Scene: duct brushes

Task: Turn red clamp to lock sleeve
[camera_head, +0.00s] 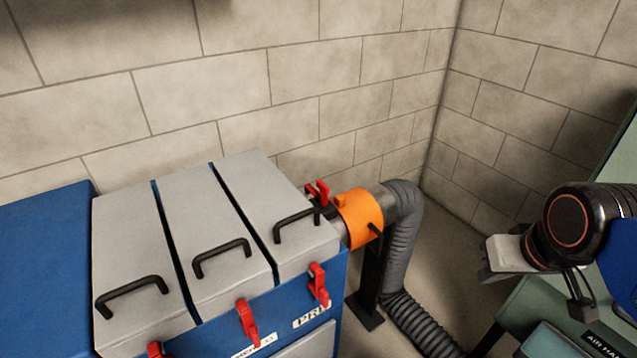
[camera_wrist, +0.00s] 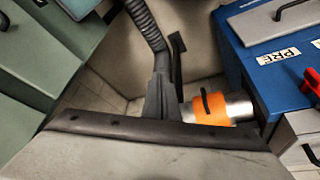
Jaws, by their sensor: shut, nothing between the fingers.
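A red clamp (camera_head: 318,193) stands at the cabinet's right end, beside the orange sleeve (camera_head: 360,217). The sleeve is around the metal pipe between the cabinet and the grey hose; whether it is locked cannot be told. The sleeve also shows in the wrist view (camera_wrist: 207,109), but I cannot make out that red clamp there. My gripper (camera_head: 490,258) is at the right in the head view, shut and empty, well apart from sleeve and clamp. Its pale body fills the bottom of the wrist view and hides what lies behind.
The grey hose (camera_head: 401,225) bends down to the floor beside a black stand (camera_head: 370,275). The blue cabinet (camera_head: 45,240) has grey lids, black handles and red front latches (camera_head: 318,284). A green bench (camera_head: 535,310) is at the right. Block walls close the corner behind.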

